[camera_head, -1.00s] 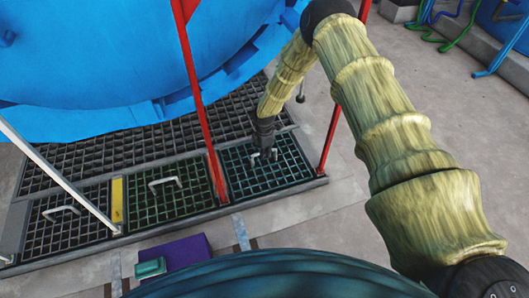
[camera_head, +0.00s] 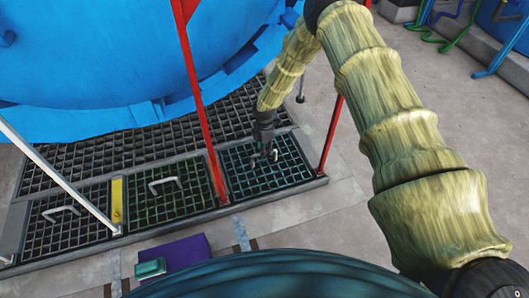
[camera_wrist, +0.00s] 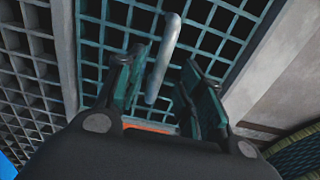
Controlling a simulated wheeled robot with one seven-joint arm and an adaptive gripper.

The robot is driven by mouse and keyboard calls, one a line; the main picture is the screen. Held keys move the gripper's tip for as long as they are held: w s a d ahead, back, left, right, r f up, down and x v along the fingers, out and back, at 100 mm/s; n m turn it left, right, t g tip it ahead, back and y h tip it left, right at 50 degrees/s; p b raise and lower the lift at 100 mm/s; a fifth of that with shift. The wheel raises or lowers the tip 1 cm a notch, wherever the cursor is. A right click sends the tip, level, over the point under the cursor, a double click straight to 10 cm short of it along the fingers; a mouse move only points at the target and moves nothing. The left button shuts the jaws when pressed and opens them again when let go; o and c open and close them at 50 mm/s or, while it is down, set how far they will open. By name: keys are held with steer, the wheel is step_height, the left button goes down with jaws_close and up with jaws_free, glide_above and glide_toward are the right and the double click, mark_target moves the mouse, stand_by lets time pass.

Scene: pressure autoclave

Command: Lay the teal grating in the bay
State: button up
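The teal grating (camera_head: 290,171) lies in the right-hand bay of the floor frame in the head view, looking about level with the frame. It also fills much of the wrist view (camera_wrist: 232,22). Its pale bar handle (camera_wrist: 163,58) stands up from it. My gripper (camera_wrist: 166,88) is over the grating, with its two fingers apart on either side of the handle. Gaps show between the handle and both fingers. In the head view, my gripper (camera_head: 264,155) is close above the grating and partly hides the handle. Whether the grating is fully seated, I cannot tell.
A dark green grating (camera_head: 168,198) and a grey grating (camera_head: 62,222) lie to the left, each with a handle. A red post (camera_head: 204,120) and another red post (camera_head: 331,135) flank the right bay. The blue vessel (camera_head: 110,60) looms behind. A purple box (camera_head: 188,250) stands in front.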

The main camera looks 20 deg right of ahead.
step_height(320, 180, up, 9)
steer(key=shift+f, duration=0.15)
steer(key=shift+s+f, duration=0.1)
stand_by(0.7)
